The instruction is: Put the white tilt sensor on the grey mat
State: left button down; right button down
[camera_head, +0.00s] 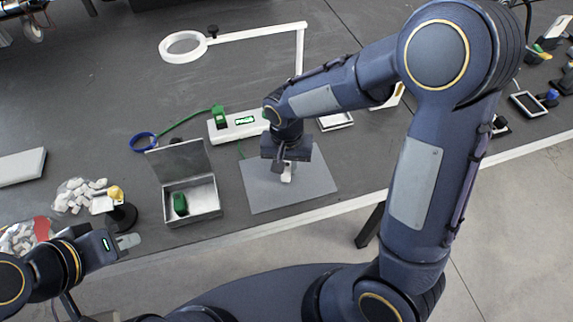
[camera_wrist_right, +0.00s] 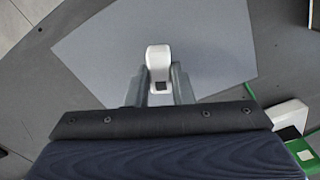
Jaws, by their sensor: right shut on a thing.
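The white tilt sensor (camera_wrist_right: 158,60) is between the fingers of my right gripper (camera_wrist_right: 160,84), which is shut on it, over the grey mat (camera_wrist_right: 105,50). In the head view the sensor shows as a small white piece (camera_head: 287,174) below my right gripper (camera_head: 284,166), above the middle part of the grey mat (camera_head: 310,188). I cannot tell whether the sensor touches the mat. My left gripper (camera_head: 126,241) is at the lower left, near the table's front edge; its finger gap is not clear.
An open metal box (camera_head: 207,212) with a green item stands left of the mat. A white strip device (camera_head: 238,126) lies behind it. A magnifier lamp (camera_head: 184,46) is at the back. White pieces in bags and a small black stand (camera_head: 121,217) are at the left.

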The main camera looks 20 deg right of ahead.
jog(key=shift+f, duration=0.2)
jog(key=shift+f, duration=0.2)
jog(key=c, duration=1.3)
grip_release()
jog(key=shift+r, duration=0.1)
jog(key=shift+o, duration=0.2)
